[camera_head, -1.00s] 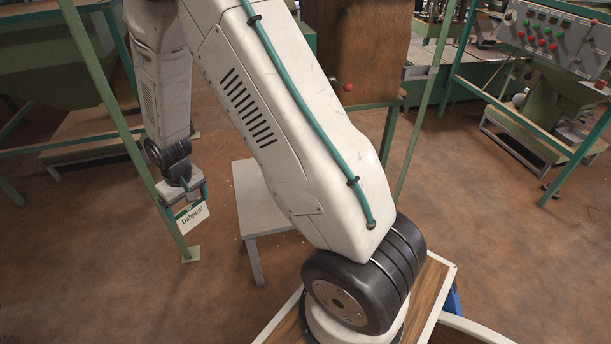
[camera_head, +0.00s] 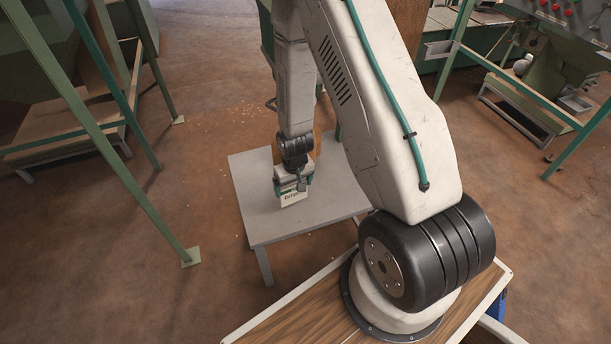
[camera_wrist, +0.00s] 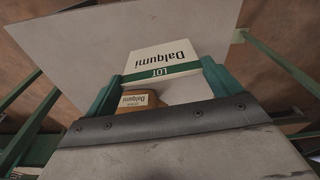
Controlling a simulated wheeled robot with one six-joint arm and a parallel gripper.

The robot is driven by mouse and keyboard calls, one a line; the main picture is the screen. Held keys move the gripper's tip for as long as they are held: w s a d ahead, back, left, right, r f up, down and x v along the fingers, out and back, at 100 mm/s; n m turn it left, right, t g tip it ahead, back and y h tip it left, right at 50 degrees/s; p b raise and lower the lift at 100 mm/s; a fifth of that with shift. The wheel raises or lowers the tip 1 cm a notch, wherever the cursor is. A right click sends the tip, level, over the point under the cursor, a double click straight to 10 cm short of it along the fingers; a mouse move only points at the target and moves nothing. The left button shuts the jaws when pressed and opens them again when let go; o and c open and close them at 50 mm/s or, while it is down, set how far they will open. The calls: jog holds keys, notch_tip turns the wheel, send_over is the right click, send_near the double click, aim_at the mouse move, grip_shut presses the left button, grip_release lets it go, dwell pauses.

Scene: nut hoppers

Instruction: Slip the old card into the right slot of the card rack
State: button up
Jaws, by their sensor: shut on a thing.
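A white card (camera_wrist: 160,57) with a green band, reading "Dalqumi" and "LOT", is gripped between the green fingers of my gripper (camera_wrist: 165,72) in the wrist view. In the head view the card (camera_head: 292,198) hangs below my gripper (camera_head: 293,184), over the grey table. A small brown block (camera_wrist: 137,107) with a white "Dalqumi" label shows in the wrist view, partly hidden by the gripper; I cannot tell whether it is the card rack. No slots can be made out in either view.
The grey table (camera_head: 255,220) has a bare top to the left and front of my gripper. A brown object (camera_head: 317,146) stands behind my gripper, largely hidden by the arm. Green frame posts (camera_head: 130,170) stand at left, and a machine (camera_head: 535,75) at right.

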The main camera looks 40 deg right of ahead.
jog(key=s+d+f+m, duration=0.2)
jog(key=s+d+f, duration=0.2)
jog(key=s+f, duration=0.5)
jog(key=shift+w+d+f, duration=0.15)
jog(key=shift+w+d, duration=0.6)
jog(key=shift+w, duration=1.85)
jog(key=shift+w+d+f, duration=0.1)
jog(key=shift+w+d, duration=0.7)
jog(key=shift+w, duration=1.85)
jog(key=shift+w+d+f, duration=0.15)
jog(key=shift+w+d, duration=0.6)
jog(key=shift+w, duration=1.85)
jog(key=shift+f, duration=0.15)
jog(key=o, duration=0.7)
